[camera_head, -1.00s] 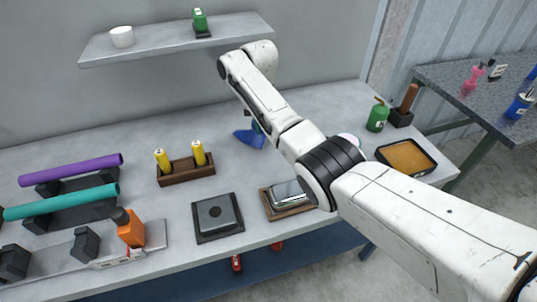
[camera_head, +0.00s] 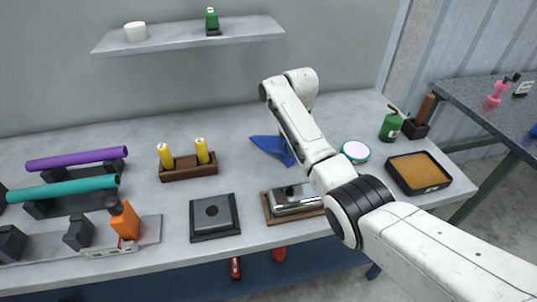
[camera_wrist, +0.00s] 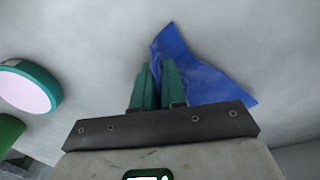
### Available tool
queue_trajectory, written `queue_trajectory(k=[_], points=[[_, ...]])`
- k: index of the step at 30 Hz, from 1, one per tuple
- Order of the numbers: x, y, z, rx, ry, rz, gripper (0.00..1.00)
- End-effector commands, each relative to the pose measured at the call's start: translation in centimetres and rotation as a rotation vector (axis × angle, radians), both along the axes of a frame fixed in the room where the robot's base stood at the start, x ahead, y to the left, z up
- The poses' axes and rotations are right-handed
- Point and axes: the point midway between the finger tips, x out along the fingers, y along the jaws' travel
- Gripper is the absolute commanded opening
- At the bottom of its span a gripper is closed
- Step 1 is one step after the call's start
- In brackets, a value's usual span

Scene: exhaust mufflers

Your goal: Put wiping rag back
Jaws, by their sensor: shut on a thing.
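The blue wiping rag (camera_head: 268,147) shows in the head view toward the back of the bench, just left of my arm. In the wrist view the rag (camera_wrist: 190,68) is a crumpled sheet spreading right from my gripper. My gripper (camera_wrist: 155,72) has its two teal fingers close together, shut on the rag's left part. In the head view my gripper is mostly hidden behind my arm. I cannot tell whether the rag touches the bench top.
A round green-rimmed disc (camera_head: 355,151) lies right of my arm, beside a black tray with an orange-brown filling (camera_head: 418,172). A green bottle (camera_head: 391,126) stands behind. A wooden holder (camera_head: 188,172) with yellow cylinders stands left. Bare bench lies between the holder and the rag.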

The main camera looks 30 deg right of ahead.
Motion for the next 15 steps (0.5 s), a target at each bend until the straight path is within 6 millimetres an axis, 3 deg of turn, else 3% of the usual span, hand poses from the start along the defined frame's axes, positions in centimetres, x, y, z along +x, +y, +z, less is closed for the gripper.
queue_trajectory(k=[1, 2, 3, 15], points=[[-0.04, -0.01, -0.05, 0.0, 0.001, -0.001, 0.0], [-0.04, -0.01, -0.05, 0.0, 0.001, -0.001, 0.14], [-0.04, -0.01, -0.06, 0.0, 0.001, -0.001, 0.18], [-0.01, 0.02, -0.04, 0.0, 0.001, 0.0, 0.53]])
